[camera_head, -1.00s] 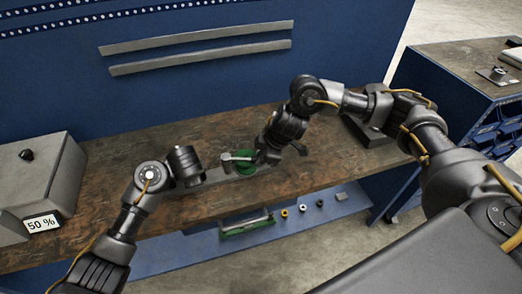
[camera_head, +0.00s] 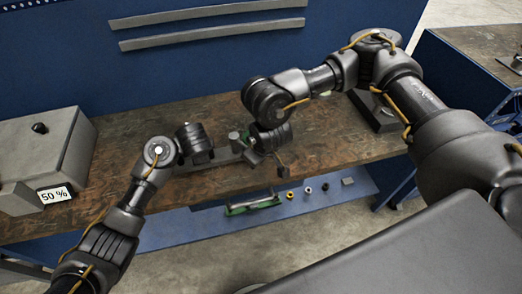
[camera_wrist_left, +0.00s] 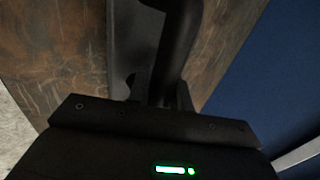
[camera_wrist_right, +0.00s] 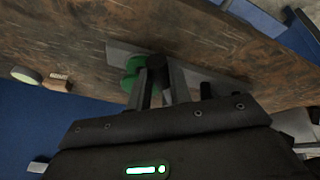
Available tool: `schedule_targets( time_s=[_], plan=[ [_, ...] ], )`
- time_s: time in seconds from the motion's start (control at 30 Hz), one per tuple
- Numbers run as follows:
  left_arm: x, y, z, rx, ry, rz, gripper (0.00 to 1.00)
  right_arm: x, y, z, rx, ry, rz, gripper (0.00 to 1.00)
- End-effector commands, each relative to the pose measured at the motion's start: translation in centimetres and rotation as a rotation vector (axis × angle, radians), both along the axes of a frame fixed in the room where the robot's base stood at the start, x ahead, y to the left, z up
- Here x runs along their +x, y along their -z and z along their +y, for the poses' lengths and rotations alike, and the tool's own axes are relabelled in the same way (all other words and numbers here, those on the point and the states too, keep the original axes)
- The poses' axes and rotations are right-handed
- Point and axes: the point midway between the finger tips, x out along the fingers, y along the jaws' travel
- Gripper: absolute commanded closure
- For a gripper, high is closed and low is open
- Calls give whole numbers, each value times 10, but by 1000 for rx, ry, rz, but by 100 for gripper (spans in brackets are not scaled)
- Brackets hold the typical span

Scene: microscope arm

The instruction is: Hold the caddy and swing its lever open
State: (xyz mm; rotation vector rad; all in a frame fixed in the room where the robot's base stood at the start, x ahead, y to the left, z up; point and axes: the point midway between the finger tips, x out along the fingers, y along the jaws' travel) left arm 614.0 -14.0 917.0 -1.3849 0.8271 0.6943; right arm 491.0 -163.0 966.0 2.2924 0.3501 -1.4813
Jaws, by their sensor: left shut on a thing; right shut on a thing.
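The caddy's grey base plate (camera_wrist_right: 122,50) lies on the brown bench top, with a green rounded part (camera_wrist_right: 133,68) on it. In the head view a little of the green (camera_head: 244,134) shows beside my right gripper (camera_head: 250,146). In the right wrist view that gripper (camera_wrist_right: 160,85) is shut on a black round-ended lever (camera_wrist_right: 157,62) next to the green part. My left gripper (camera_head: 208,158) is at the caddy's left end. In the left wrist view it (camera_wrist_left: 160,92) is shut on a dark upright bar (camera_wrist_left: 178,45). My grippers hide most of the caddy.
A grey box (camera_head: 45,150) with a "50 %" sign (camera_head: 55,194) stands at the bench's left. A lower shelf holds a green-and-grey piece (camera_head: 252,204), a yellow ring (camera_head: 290,195) and other small parts.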

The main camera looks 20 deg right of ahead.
Motion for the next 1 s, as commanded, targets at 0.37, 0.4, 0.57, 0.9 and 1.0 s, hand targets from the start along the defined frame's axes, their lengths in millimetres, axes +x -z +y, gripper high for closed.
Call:
schedule_targets(
  time_s=[0.37, 0.4, 0.57, 0.9, 1.0],
  plan=[
    [0, -2, -3, -7, 3, -3, 100, 0, -1, 2, 3, 22, -3, 100],
    [0, -2, -3, -7, 3, -3, 100, 0, -1, 2, 2, 22, -4, 100],
    [0, -2, -3, -7, 4, -3, 100, 0, -1, 2, 3, 22, -4, 73],
    [0, -2, -2, -6, 1, -3, 100, 0, -1, 1, 0, 22, -3, 57],
    [0, -2, -2, -6, 1, -3, 100, 0, -4, 2, 0, 21, -4, 57]
  ],
)
